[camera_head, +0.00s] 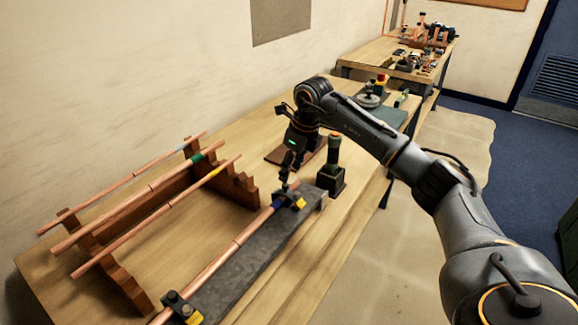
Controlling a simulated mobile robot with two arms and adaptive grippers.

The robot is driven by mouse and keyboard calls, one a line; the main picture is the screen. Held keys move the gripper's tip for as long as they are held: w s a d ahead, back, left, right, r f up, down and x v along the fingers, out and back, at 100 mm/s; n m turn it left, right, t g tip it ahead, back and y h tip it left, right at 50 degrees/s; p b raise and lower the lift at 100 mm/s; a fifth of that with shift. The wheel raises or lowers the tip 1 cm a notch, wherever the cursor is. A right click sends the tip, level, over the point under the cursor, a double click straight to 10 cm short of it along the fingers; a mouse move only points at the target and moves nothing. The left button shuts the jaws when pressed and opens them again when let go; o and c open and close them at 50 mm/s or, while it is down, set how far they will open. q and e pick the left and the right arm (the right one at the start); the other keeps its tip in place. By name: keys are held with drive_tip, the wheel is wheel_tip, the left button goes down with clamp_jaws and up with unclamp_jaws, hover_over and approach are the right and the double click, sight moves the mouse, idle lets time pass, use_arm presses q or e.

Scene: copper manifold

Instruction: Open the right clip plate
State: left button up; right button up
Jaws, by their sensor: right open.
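A grey stone-like block (243,268) lies along the table's front edge with a copper pipe (225,258) along it. At its far right end is the right clip (291,199), dark with a yellow part, beside a blue band on the pipe. Whether its plate is up or down is too small to tell. A second dark and yellow clip (182,308) sits at the near left end. My right gripper (287,182) points down just above the right clip, open and holding nothing visible. Its fingers partly hide the pipe's far end. My left gripper is out of view.
A wooden rack (235,181) holds several copper pipes with coloured bands at the left. Farther back are a brown board (283,153) and a second bench (376,50).

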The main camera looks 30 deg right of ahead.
sight(285, 185)
drive_tip(key=b+x, duration=0.3)
drive_tip(key=x, duration=0.3)
drive_tip(key=shift+w+a+f+b, duration=0.1)
drive_tip(key=shift+f+b, duration=0.15)
drive_tip(key=shift+b, duration=0.15)
drive_tip(key=shift+w+f, duration=0.1)
drive_tip(key=shift+f, duration=0.3)
drive_tip(key=shift+a, duration=0.1)
